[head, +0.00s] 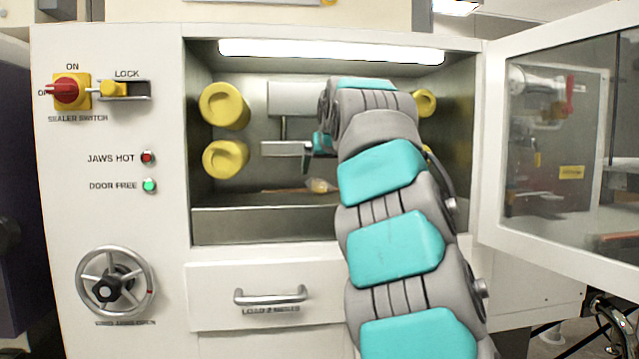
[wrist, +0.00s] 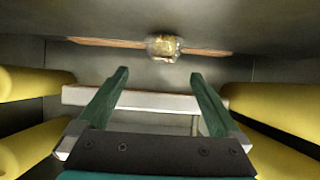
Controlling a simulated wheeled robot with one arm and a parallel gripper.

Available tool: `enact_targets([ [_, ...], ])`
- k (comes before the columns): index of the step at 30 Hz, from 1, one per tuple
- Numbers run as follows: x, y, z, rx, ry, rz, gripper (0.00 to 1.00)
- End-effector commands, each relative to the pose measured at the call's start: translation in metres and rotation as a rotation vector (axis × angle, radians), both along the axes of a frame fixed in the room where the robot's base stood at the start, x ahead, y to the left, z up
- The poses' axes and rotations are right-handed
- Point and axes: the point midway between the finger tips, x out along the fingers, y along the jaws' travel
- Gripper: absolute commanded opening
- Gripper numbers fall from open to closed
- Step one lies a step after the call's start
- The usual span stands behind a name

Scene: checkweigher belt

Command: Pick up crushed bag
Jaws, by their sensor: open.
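The crushed bag (wrist: 164,46) is a small, crumpled, shiny gold and clear packet. In the wrist view it lies ahead of my gripper (wrist: 160,73), at the middle of a thin brown strip (wrist: 100,42). In the head view the bag (head: 320,185) is low inside the machine's open chamber, partly hidden by my arm. My gripper is open, with its two green fingers apart and nothing between them. The bag is beyond the fingertips, roughly centred between them, and apart from them.
Yellow rollers (head: 224,105) flank the chamber on both sides. A pale bar (wrist: 145,98) crosses beneath my fingers in the wrist view. The chamber's metal front lip (head: 262,224) runs below the opening. The clear-windowed door (head: 560,150) stands open at right. The green lamp (head: 149,186) is lit.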

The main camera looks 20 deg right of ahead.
Motion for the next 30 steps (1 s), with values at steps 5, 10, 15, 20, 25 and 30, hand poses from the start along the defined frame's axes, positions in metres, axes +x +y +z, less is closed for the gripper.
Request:
enact_targets([
  [5,0.016,-0.005,-0.011,0.003,0.001,-0.001,1.00],
  [10,0.029,-0.007,-0.023,0.004,0.002,-0.004,1.00],
  [15,0.047,-0.010,-0.035,0.005,0.003,-0.005,1.00],
  [20,0.057,-0.012,-0.040,0.003,-0.002,-0.003,1.00],
  [25,0.057,-0.011,-0.041,0.004,-0.002,-0.004,1.00],
  [30,0.057,-0.011,-0.041,0.004,-0.002,-0.004,0.86],
])
